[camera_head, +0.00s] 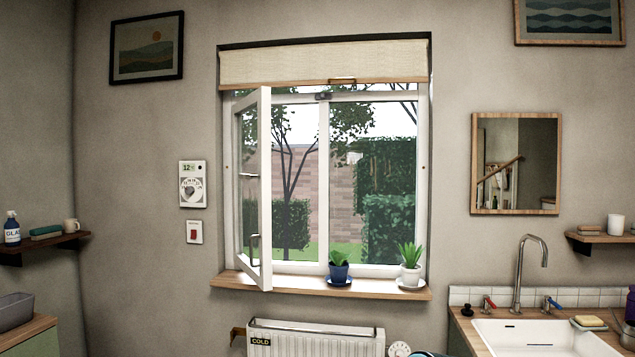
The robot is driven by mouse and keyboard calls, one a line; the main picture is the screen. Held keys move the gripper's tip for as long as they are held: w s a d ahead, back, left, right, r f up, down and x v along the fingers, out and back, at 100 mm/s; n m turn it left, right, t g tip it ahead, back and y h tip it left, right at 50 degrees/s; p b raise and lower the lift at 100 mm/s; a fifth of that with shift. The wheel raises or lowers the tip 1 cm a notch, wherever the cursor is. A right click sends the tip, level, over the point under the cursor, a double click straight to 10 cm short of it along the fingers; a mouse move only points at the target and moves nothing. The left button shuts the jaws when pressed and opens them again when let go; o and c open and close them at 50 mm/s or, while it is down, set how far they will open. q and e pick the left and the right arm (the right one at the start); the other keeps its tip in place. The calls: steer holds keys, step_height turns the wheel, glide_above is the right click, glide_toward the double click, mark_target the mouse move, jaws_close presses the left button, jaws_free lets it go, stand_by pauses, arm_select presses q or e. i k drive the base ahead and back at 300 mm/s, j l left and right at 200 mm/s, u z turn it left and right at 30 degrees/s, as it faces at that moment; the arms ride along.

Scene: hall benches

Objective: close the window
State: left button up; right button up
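The window (324,190) is in the middle of the back wall, in a white frame. Its left sash (264,200) is swung open into the room, hinged on the left side. The sash carries a handle (253,240) low on its free edge, and a second bar-like fitting shows higher up. The right pane (374,185) looks fixed and flush in the frame. A dark fitting (323,96) sits at the top of the middle post. Neither of my grippers is in view.
The wooden sill (320,288) holds a blue plant pot (339,273) and a white plant pot (411,274), both right of the open sash. A rolled blind (322,65) hangs above. A radiator (315,340) is below. A sink (545,338) with a tap (519,270) stands right.

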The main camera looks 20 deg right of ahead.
mark_target(261, 273)
steer(key=z, duration=0.25)
steer(key=i+j, duration=0.3)
steer(key=i, duration=0.2)
steer(key=i+j+z, duration=0.1)
steer(key=i+j, duration=0.2)
steer(key=i, duration=0.25)
steer(key=i+j, duration=0.35)
steer(key=i, duration=0.15)
